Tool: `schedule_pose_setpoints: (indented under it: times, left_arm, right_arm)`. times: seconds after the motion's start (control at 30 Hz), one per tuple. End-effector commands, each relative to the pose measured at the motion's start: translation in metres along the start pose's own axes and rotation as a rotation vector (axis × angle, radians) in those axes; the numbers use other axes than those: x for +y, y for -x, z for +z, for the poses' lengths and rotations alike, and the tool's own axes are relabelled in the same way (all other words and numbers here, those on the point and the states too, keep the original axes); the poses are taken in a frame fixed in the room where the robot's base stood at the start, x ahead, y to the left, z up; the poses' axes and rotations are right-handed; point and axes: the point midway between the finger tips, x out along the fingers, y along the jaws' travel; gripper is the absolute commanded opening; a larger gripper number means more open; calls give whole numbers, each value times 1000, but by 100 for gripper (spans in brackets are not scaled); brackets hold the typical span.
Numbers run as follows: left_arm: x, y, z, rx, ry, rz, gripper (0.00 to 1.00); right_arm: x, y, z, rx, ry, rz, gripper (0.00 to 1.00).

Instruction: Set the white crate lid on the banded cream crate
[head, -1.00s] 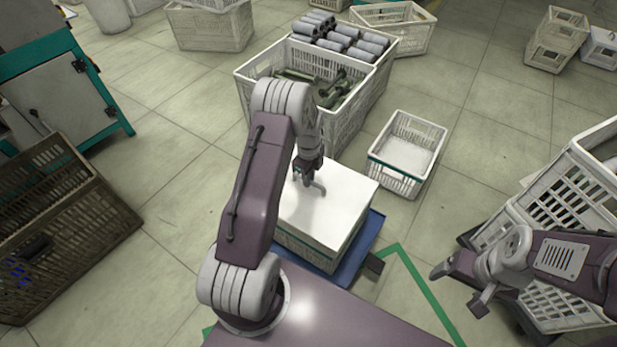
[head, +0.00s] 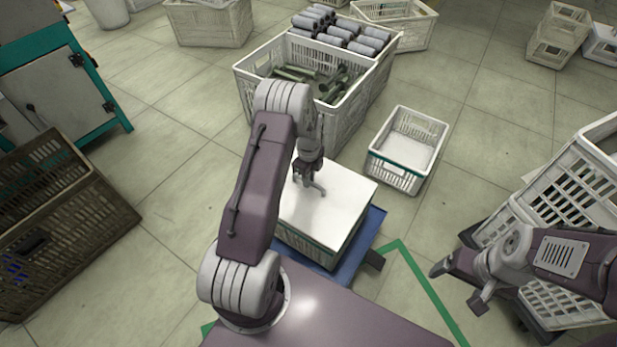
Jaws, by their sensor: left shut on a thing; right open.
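The white crate lid (head: 325,205) is a flat white panel at the middle of the head view. It lies over a cream crate (head: 308,248) with slatted sides, which stands on a blue dolly (head: 368,236). I cannot tell whether the lid rests fully on the rim. A darker band shows faintly on the crate's side. My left gripper (head: 313,190) points down at the lid's top and is shut on it; the grip is small and partly hidden. My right gripper (head: 458,288) is open and empty, low at the right, apart from the lid.
A small white crate (head: 408,150) with a teal band stands open to the right, empty. Behind are a crate of green parts (head: 345,118) and one of grey rolls (head: 375,62). White crates (head: 570,190) stand right, a brown crate (head: 55,215) left. Open floor lies between.

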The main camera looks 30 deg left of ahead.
Motion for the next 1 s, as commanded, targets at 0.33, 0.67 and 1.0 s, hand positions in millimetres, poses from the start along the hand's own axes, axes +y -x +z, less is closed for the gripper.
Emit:
schedule_pose_setpoints:
  times: [0.33,0.67,1.0]
  left_arm:
    - [0,-15,0,0,0,-1,0]
    - [0,-14,0,0,0,-1,0]
    - [0,-15,0,0,0,-1,39]
  right_arm:
    - [0,-8,1,0,0,0,82]
    - [0,-7,1,0,0,0,82]
    - [0,-8,1,0,0,0,82]
